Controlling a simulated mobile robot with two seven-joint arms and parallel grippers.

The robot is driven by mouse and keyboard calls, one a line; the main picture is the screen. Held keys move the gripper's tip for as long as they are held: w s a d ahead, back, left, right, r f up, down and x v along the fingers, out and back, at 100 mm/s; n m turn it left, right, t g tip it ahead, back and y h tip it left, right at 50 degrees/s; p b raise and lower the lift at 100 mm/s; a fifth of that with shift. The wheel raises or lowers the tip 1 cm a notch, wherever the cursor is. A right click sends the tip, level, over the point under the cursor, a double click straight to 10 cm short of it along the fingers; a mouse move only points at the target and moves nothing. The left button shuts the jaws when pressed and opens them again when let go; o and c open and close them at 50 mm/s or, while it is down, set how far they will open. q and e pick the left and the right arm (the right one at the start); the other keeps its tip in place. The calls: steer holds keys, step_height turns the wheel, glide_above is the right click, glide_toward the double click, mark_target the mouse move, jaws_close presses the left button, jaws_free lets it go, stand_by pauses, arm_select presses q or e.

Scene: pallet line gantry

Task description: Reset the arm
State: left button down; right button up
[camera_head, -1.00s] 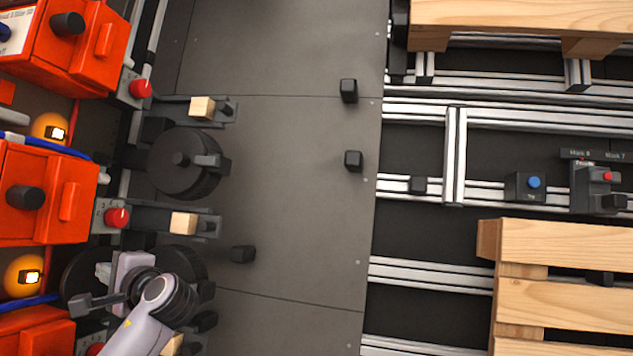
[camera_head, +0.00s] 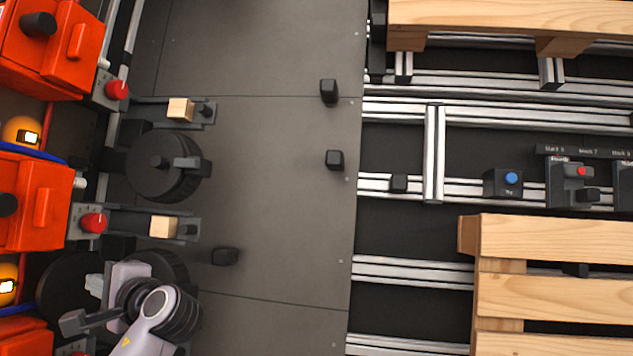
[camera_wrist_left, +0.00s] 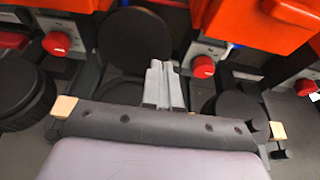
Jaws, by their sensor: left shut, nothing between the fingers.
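My left gripper (camera_head: 94,286) is at the lower left of the head view, on my grey arm (camera_head: 150,318), beside the orange machines. Its pale fingers are shut with nothing between them. In the left wrist view the shut fingers (camera_wrist_left: 164,84) point toward a dark round disc (camera_wrist_left: 135,38) and the orange housings. I cannot tell how far the fingertips are from the disc. My right gripper is in neither view.
Orange machines (camera_head: 40,205) with red knobs (camera_head: 94,222) line the left. A black wheel (camera_head: 162,166) and brackets with wooden blocks (camera_head: 164,227) jut out near the arm. Aluminium rails (camera_head: 412,268) and wooden pallets (camera_head: 560,240) fill the right.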

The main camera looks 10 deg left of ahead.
arm_select(q)
steer(key=s+d+f+t+h, duration=0.1)
steer(key=d+f+h, duration=0.3)
steer(key=f, duration=0.4)
steer(key=s+d+f+m+t+h, duration=0.1)
steer(key=s+d+f+h, duration=0.15)
steer(key=f, duration=0.55)
steer(key=s+d+f+t+h, duration=0.15)
steer(key=d+f+h, duration=0.25)
steer(key=f, duration=0.4)
steer(key=s+d+f+n+h, duration=0.3)
steer(key=s+d+f+n, duration=0.1)
steer(key=s, duration=0.3)
steer(key=s+d+f+n+t+h, duration=0.1)
steer(key=s+d+f+n+h, duration=0.2)
steer(key=s, duration=0.4)
steer(key=shift+s+d+f+n+h, duration=0.35)
steer(key=shift+d+f+n, duration=0.3)
steer(key=shift+d, duration=0.3)
